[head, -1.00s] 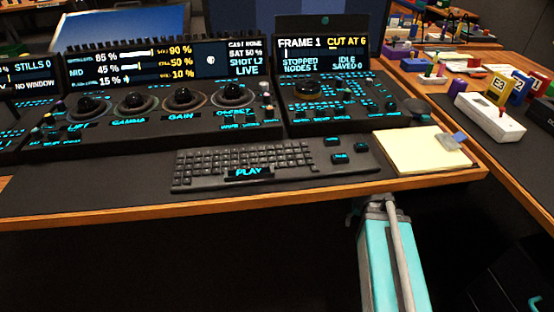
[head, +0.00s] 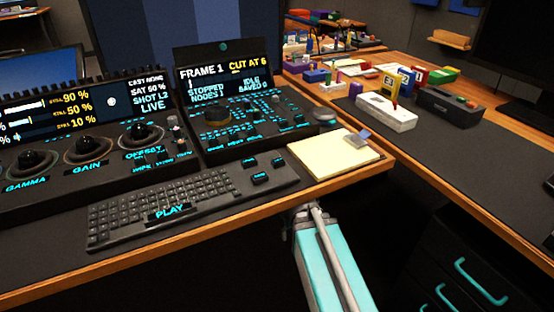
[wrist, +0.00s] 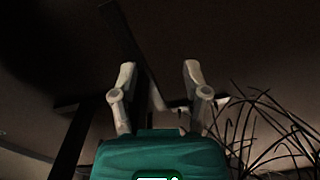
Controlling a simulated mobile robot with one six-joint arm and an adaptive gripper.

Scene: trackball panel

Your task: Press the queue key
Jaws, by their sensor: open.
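The panel with the trackballs (head: 87,150) and the jog panel (head: 235,118) stand on the desk in the head view. In front of them lies a dark keyboard (head: 150,200) with a large PLAY key (head: 169,212). To its right are a few small separate keys (head: 261,178) with cyan labels too small to read. I cannot tell which key is the queue key. My gripper (wrist: 159,72) is open and empty in the wrist view, with dark surroundings between its fingers and no key in sight. In the head view only my teal arm link shows, below the desk edge.
A yellow note pad (head: 335,155) with a clip lies right of the small keys. The wooden desk edge (head: 240,222) runs in front. A side desk at right holds a white box (head: 386,112) and coloured blocks. Thin dark wiry stems (wrist: 265,125) stand beside my gripper.

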